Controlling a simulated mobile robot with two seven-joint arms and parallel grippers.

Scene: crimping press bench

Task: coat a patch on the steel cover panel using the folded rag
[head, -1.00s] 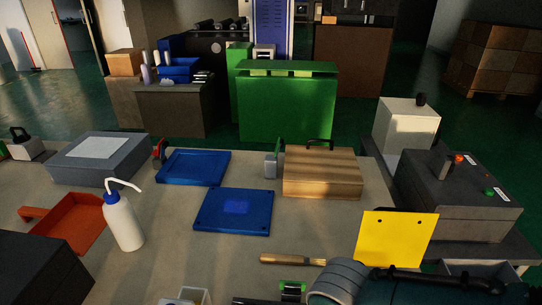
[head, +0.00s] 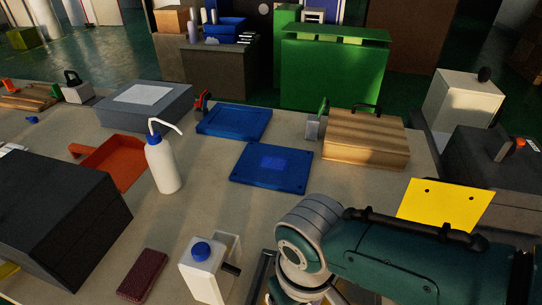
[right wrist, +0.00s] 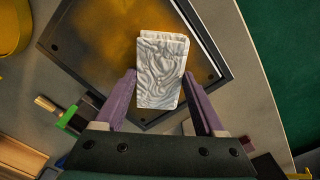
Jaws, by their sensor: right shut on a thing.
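The folded rag (right wrist: 161,72), white with grey marbling, is held between the purple fingers of my right gripper (right wrist: 160,88), which is shut on it. Below it in the right wrist view is the steel cover panel (right wrist: 85,62), dark-edged with corner screws and a blurry amber-brown area across its middle. The rag overlaps the panel in this view; I cannot tell whether they touch. In the head view my right arm comes in at the lower right, its gripper out of sight. My left gripper is not in view.
A green-and-black tool with a pale handle (right wrist: 62,113) lies left of the panel. The table edge is to its right. In the head view, a squeeze bottle (head: 163,163), blue plate (head: 270,166), dark-red block (head: 143,276), white blue-capped container (head: 203,270) and yellow sheet (head: 443,206) surround the work area.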

